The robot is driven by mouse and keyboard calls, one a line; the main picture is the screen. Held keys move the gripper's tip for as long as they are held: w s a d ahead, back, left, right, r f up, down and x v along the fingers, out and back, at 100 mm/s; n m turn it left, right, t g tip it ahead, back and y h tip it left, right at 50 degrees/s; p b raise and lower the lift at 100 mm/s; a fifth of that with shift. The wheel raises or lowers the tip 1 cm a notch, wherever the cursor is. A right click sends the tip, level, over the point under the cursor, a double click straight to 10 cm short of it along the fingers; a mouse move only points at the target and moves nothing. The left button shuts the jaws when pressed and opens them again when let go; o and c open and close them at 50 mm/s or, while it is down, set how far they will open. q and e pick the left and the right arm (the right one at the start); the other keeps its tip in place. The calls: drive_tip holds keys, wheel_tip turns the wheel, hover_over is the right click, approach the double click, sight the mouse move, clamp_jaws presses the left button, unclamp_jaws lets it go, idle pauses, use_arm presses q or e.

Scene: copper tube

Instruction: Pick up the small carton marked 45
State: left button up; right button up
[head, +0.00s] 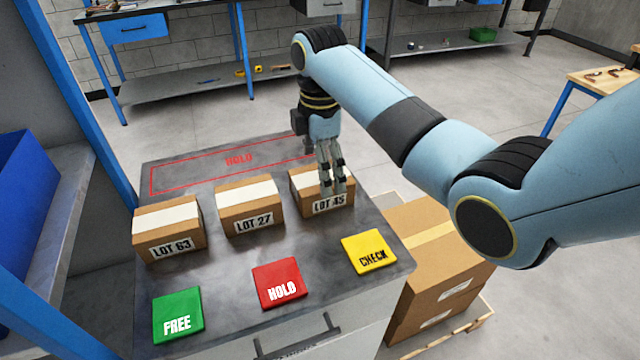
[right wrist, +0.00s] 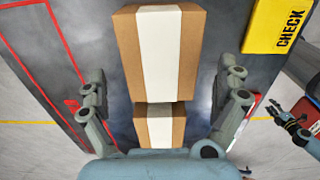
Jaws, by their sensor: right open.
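The small carton marked LOT 45 (head: 341,208) is brown with a white tape band and stands at the right end of a row on the grey cabinet top. My right gripper (head: 333,190) points down over it and overlaps its front in the head view. In the right wrist view the carton (right wrist: 128,50) lies ahead, between and beyond the open fingers (right wrist: 162,85). The fingers stand wide apart, one to each side, with no visible grip. In the right wrist view, a blue gripper that looks like my left (right wrist: 290,122) shows small at the right edge.
Cartons LOT 27 (head: 250,222) and LOT 63 (head: 170,246) stand to the left. Green FREE (head: 178,314), red HOLD (head: 277,284) and yellow CHECK (head: 369,252) pads lie in front. A red-outlined HOLD area (head: 190,180) lies behind, empty. A large box (head: 440,270) stands at right.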

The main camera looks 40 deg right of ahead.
drive_tip(key=shift+w+f, duration=0.1)
drive_tip(key=shift+f, duration=0.3)
drive_tip(key=f, duration=0.4)
drive_tip(key=shift+s+d+f+p, duration=0.1)
drive_tip(key=shift+s+f+p, duration=0.1)
drive_tip(key=shift+f+p, duration=0.1)
drive_tip(key=shift+f, duration=0.15)
drive_tip(key=c, duration=1.2)
use_arm(q)
drive_tip(key=shift+w+r, duration=0.2)
drive_tip(key=shift+w, duration=0.35)
drive_tip(key=shift+w+r, duration=0.15)
drive_tip(key=shift+w, duration=0.4)
